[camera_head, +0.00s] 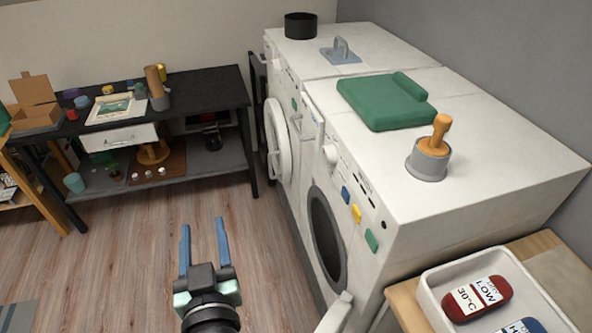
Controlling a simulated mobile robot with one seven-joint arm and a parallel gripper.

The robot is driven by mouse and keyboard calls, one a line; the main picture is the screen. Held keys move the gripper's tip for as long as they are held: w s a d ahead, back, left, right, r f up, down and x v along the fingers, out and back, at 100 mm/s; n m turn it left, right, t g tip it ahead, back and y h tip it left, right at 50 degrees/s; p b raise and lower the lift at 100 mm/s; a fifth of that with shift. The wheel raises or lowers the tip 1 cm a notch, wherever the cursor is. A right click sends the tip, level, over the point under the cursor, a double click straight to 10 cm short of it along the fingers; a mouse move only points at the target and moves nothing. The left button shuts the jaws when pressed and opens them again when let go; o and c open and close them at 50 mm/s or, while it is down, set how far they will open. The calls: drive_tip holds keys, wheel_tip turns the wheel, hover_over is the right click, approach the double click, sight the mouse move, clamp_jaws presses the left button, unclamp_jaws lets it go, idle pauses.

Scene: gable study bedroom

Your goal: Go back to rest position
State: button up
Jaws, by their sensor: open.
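My gripper (204,243) is in the lower middle of the head view, with its two blue fingers apart and nothing between them. It is over the bare wood floor (120,240), in front of the washing machines and apart from them. Only the end of my arm shows at the bottom edge.
Two white machines (500,170) stand on the right; the near one's round door (325,235) is close to my gripper's right. A black workbench (215,92) stands at back left. A white tray (432,305) sits lower right.

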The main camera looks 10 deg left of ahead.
drive_tip(key=w+d+r+m+t+h, duration=0.1)
drive_tip(key=w+d+r+t, duration=0.3)
drive_tip(key=r, duration=0.9)
drive_tip(key=d+r+m+t+h, duration=0.1)
drive_tip(key=d+r+m+t, duration=0.15)
drive_tip(key=d+r, duration=0.65)
drive_tip(key=s+d+r+m+t+h, duration=0.1)
drive_tip(key=s+d+r+t+h, duration=0.1)
drive_tip(key=r, duration=0.9)
drive_tip(key=s+d+r+m+t+h, duration=0.1)
drive_tip(key=s+d+r+t+h, duration=0.2)
drive_tip(key=s+r, duration=0.3)
wheel_tip(320, 180, up, 5)
drive_tip(key=shift+s+d+f+t, duration=0.1)
drive_tip(key=shift+s+d+t, duration=0.2)
drive_tip(key=shift+d, duration=0.55)
